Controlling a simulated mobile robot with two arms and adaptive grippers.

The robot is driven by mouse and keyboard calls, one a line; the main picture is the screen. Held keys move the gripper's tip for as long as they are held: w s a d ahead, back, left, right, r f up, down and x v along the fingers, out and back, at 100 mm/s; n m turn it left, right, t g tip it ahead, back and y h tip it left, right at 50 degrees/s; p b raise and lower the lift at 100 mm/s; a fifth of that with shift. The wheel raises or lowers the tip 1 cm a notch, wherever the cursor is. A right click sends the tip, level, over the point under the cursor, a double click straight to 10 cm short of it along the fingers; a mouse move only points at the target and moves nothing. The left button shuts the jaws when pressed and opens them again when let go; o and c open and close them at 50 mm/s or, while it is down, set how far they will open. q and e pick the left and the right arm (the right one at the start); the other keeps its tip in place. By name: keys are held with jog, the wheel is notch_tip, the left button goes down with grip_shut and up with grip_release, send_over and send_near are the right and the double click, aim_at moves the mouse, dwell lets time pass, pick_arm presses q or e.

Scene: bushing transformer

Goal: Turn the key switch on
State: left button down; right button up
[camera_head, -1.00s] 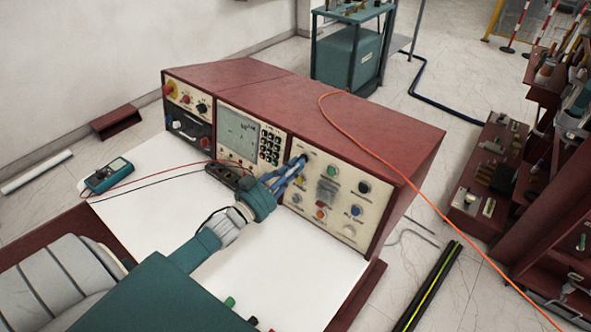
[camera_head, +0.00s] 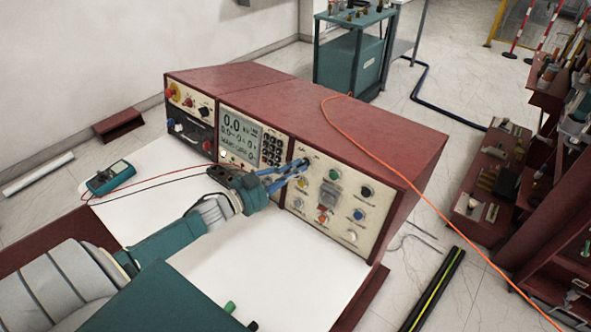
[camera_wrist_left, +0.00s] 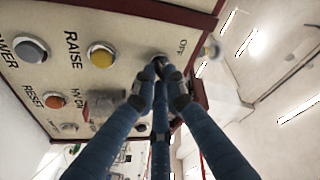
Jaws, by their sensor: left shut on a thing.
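The red console (camera_head: 340,125) stands on a white-topped bench, with its sloped front facing me. The key switch (camera_wrist_left: 160,62) is at the upper left corner of the console's right-hand panel, by an OFF label in the left wrist view. My left gripper (camera_head: 302,164) has its blue fingers at that corner. In the left wrist view the fingertips (camera_wrist_left: 160,72) close together on the key switch and hide most of it. The key's exact angle cannot be made out. The console's display (camera_head: 241,136) is lit and shows 0.0 figures. My right gripper is not in view.
Coloured buttons, including a yellow one (camera_wrist_left: 101,55), and a clear cover (camera_head: 330,194) lie close to the fingers. A teal multimeter (camera_head: 110,178) with leads lies on the bench top. An orange cable (camera_head: 385,160) runs over the console. The front bench top is mostly clear.

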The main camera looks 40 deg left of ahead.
pick_arm(q)
jog(key=shift+f, duration=0.1)
dwell(0.3)
jog(key=c, duration=1.8)
grip_release()
jog(key=v, duration=1.2)
